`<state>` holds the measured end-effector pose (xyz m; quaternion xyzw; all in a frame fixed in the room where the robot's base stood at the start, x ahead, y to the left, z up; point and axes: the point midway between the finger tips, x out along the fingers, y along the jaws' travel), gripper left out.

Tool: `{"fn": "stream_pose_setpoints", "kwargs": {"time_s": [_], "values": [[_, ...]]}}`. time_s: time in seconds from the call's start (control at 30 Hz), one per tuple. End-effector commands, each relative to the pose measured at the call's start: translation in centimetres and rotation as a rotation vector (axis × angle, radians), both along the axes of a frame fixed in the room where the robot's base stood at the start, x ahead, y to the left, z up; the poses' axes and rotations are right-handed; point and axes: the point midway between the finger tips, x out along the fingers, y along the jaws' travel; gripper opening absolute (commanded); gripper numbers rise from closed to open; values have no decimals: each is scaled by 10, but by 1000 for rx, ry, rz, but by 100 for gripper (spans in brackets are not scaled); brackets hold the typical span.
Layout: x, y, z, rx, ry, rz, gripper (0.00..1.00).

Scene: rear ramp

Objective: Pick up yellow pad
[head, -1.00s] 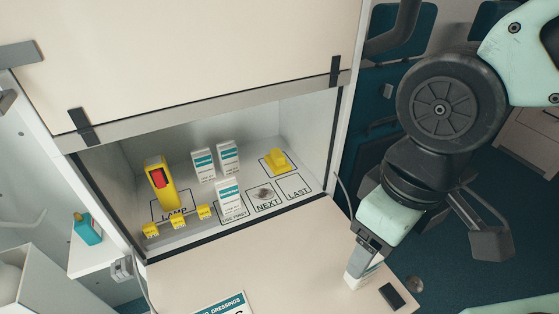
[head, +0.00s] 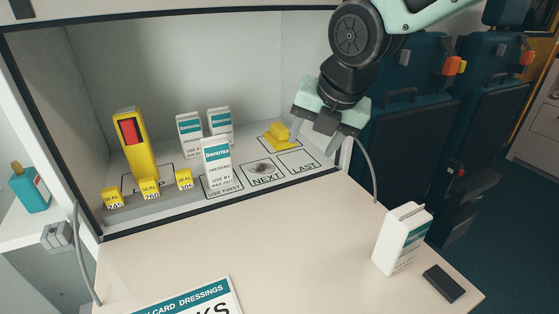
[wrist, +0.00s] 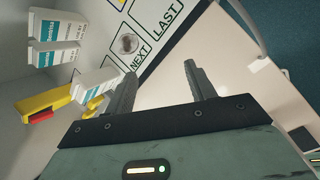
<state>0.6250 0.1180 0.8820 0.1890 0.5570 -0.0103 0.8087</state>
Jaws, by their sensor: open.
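The yellow pad (head: 279,135) is a small stepped yellow block on an outlined square at the right rear of the open cabinet's floor. My gripper (head: 318,138) is open and empty, just right of the pad and apart from it, near the cabinet's right edge. The pad cannot be made out clearly in the wrist view.
White dressing boxes, one at the front (head: 217,165), stand left of the pad. A yellow device with a red face (head: 135,148) and yellow seal tags (head: 149,189) are further left. A white carton (head: 401,240) and black block (head: 443,284) sit on the worktop (head: 290,240).

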Motion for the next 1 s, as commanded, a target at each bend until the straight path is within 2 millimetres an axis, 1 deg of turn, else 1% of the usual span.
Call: {"fn": "stream_pose_setpoints", "kwargs": {"time_s": [0.03,0.1,0.2,0.33,0.47,0.57,0.9,1.0], "values": [[15,-1,-22,-39,-47,100,55],[34,-1,-31,-102,-112,246,55],[54,-3,-37,-183,-188,411,55],[69,-5,-40,-252,-246,540,55],[77,-4,-40,-279,-267,589,55],[89,1,-39,-281,-270,597,55],[151,27,-40,-280,-269,593,55],[165,33,-39,-281,-269,594,55]]}}
